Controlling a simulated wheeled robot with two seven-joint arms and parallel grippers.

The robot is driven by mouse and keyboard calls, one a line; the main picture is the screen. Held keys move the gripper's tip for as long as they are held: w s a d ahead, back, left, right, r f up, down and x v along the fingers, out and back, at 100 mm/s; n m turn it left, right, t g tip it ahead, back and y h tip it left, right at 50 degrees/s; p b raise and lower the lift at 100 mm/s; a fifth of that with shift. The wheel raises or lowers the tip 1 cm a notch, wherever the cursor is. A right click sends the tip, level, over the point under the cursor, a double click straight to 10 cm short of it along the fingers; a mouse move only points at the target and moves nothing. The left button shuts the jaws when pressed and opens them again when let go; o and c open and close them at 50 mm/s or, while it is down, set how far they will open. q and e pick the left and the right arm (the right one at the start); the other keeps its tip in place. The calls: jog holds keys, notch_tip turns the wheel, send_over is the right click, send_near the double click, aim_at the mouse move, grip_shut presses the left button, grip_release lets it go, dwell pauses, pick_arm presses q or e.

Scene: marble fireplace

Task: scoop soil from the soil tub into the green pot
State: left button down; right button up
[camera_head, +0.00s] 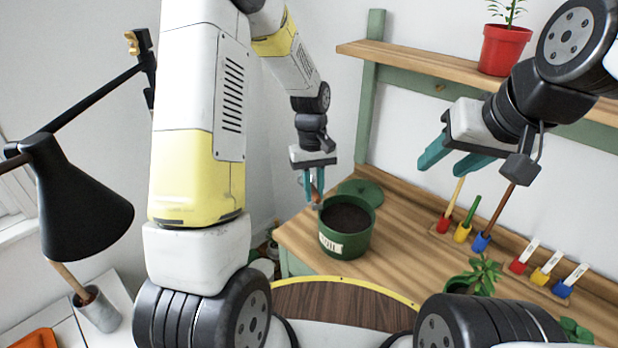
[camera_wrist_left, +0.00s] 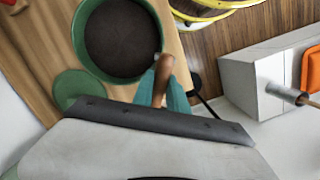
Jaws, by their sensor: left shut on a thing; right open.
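The green soil tub (camera_head: 333,243) stands on the wooden bench, its label facing me and dark soil inside; it also shows in the left wrist view (camera_wrist_left: 80,48). My left gripper (camera_head: 314,196) is shut on a wooden handle (camera_head: 319,186), just left of the tub's rim. In the left wrist view the handle (camera_wrist_left: 162,82) points toward the tub's edge; the tool's far end is mostly hidden. My right gripper (camera_head: 444,158) is open and empty, above the bench at right. A green pot (camera_head: 456,284) shows partly at the lower right, beside leaves and behind my arm.
A green lid (camera_head: 367,190) lies behind the tub. Tools stand in coloured holders (camera_head: 462,233) along the bench's back, with labelled markers (camera_head: 549,267) to their right. A red pot (camera_head: 503,50) sits on the shelf. A black lamp (camera_head: 85,205) stands at left.

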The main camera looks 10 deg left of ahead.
pick_arm(q)
jog(key=s+d+r+n+g+h, duration=0.1)
jog(key=s+d+r+n+h, duration=0.2)
jog(key=d, duration=0.4)
jog(key=s+d+r+n, duration=0.1)
jog(key=d+r+n, duration=0.3)
jog(key=d+r, duration=0.15)
jog(key=shift+w+a+f+g+h, duration=0.85)
jog(key=shift+f+h, duration=0.75)
jog(key=shift+f, duration=3.8)
jog(key=s+d+r+t+y, duration=0.2)
jog(key=r+y, duration=0.3)
jog(key=r, duration=0.4)
jog(key=shift+d+r+t, duration=0.3)
jog(key=shift+d+t, duration=0.35)
jog(key=shift+d, duration=0.15)
jog(key=shift+s, duration=0.1)
